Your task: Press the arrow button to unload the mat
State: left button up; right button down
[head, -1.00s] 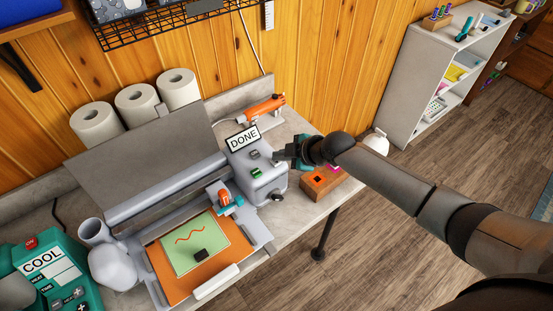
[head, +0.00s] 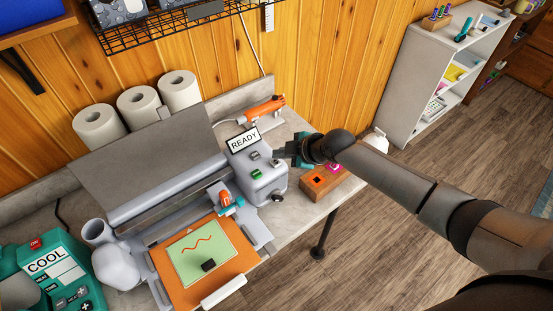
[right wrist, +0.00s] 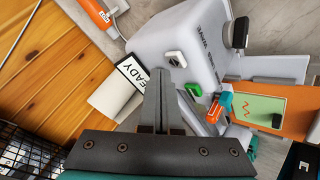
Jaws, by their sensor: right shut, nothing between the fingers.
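The cutting machine (head: 262,178) shows READY on its small screen (head: 244,139). On its top are a grey button (head: 254,155) and a green button (head: 257,174); in the right wrist view they are a white-and-black button (right wrist: 176,59) and a green one (right wrist: 193,89). I cannot make out an arrow on either. The orange mat (head: 190,296) carries a light green sheet with a red squiggle and a small black block. It sticks out at the machine's front. My right gripper (head: 279,153) is shut and empty, its tips just beside the buttons. My left gripper is out of view.
A teal press (head: 66,262) marked COOL stands at the left.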

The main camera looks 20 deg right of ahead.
aim_at(280, 164)
notch_tip(280, 164, up, 6)
jog(key=p, duration=0.4)
jog(key=shift+f+p, duration=0.1)
jog(key=shift+p, duration=0.3)
